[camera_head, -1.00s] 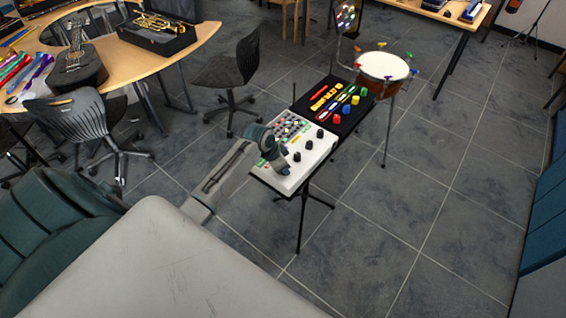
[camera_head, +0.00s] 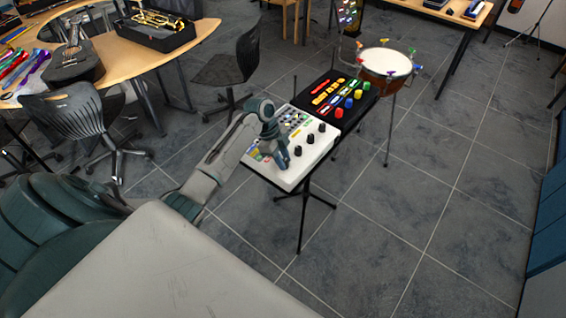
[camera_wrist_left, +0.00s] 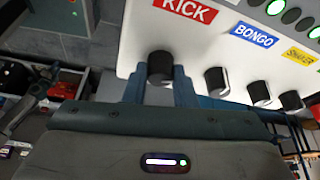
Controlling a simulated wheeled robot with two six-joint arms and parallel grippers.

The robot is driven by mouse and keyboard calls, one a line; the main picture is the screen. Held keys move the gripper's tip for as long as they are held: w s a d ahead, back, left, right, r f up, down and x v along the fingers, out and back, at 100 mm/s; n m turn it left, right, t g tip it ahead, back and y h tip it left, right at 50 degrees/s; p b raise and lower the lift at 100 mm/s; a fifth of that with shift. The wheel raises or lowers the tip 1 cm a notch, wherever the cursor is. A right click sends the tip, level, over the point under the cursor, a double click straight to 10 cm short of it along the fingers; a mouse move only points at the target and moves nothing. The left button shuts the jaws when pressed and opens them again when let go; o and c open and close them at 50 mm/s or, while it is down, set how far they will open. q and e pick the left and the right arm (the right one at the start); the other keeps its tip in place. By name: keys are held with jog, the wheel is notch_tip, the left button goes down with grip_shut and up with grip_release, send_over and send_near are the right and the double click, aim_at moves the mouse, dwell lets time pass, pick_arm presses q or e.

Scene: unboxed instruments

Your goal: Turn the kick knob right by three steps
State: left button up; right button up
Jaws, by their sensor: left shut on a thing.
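The white drum machine (camera_head: 294,176) stands on a black stand, with a row of black knobs along its near edge. In the left wrist view its panel (camera_wrist_left: 133,38) carries a red KICK label (camera_wrist_left: 187,8) with the black kick knob (camera_wrist_left: 160,66) below it. My left gripper (camera_wrist_left: 161,88) is shut on that knob, one finger on each side. In the head view my left gripper (camera_head: 282,160) is over the near left end of the panel and hides the kick knob there. My right gripper is not in view.
Beside the kick knob are the bongo knob (camera_wrist_left: 216,80) and the shaker knob (camera_wrist_left: 259,92), close to my gripper. Floor to the right is clear.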

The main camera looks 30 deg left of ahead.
pick_arm(q)
jog(key=shift+w+m+g+b, duration=0.1)
jog(key=shift+m+g+b, duration=0.5)
jog(key=shift+m, duration=0.6)
jog(key=o, duration=1)
jog(key=b+v, duration=0.2)
jog(key=v, duration=0.9)
jog(key=shift+f, duration=0.15)
